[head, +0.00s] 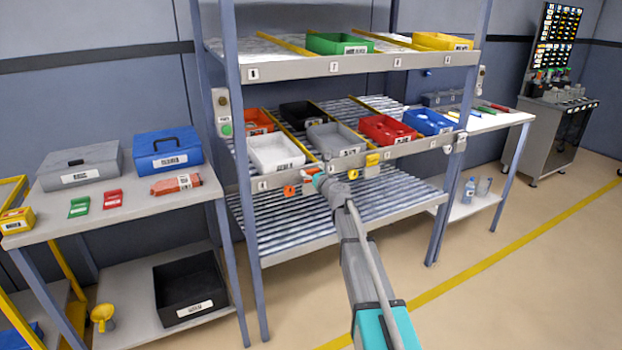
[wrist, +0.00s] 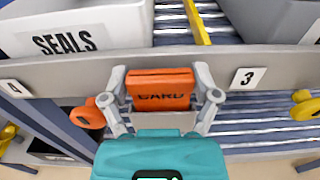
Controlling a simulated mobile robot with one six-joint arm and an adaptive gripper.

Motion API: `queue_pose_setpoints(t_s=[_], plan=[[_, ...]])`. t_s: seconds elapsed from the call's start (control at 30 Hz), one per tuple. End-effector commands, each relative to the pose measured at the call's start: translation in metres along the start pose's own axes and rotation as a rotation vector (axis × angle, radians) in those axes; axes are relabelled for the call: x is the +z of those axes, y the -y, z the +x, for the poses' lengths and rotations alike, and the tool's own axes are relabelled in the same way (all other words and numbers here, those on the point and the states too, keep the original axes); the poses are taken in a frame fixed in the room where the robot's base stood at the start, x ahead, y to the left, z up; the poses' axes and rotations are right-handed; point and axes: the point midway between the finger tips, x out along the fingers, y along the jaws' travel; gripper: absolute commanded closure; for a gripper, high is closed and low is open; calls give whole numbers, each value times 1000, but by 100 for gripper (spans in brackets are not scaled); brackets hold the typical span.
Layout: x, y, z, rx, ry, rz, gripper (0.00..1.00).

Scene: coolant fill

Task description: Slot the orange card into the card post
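The orange card (wrist: 160,88), marked "CARD", sits between the two fingers of my gripper (wrist: 161,82) in the wrist view. The fingers press against its left and right edges. It also shows in the head view (head: 308,172) at my gripper's tip (head: 314,176), in front of the middle shelf's front rail. In the wrist view the card's upper edge overlaps the grey rail (wrist: 90,76), between the labels 4 and 3; I cannot tell whether they touch. I cannot make out a card post for certain.
A rounded orange part (wrist: 88,118) is left of my gripper below the rail, and a yellow one (wrist: 304,104) is right. Behind the rail are a white SEALS bin (head: 277,153) and a grey bin (head: 336,140). The lower roller shelf (head: 290,225) looks empty.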

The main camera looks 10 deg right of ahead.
Motion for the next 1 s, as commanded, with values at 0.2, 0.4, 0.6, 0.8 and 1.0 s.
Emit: queue_pose_setpoints(t_s=[0.2, 0.4, 0.6, 0.8, 1.0], plan=[[0, 0, 0, 0, 0, 0, 46], [1, 0, 0, 0, 0, 0, 46], [7, 0, 0, 0, 0, 0, 46], [20, 0, 0, 0, 0, 0, 46], [40, 1, 0, -1, 0, 0, 46]])
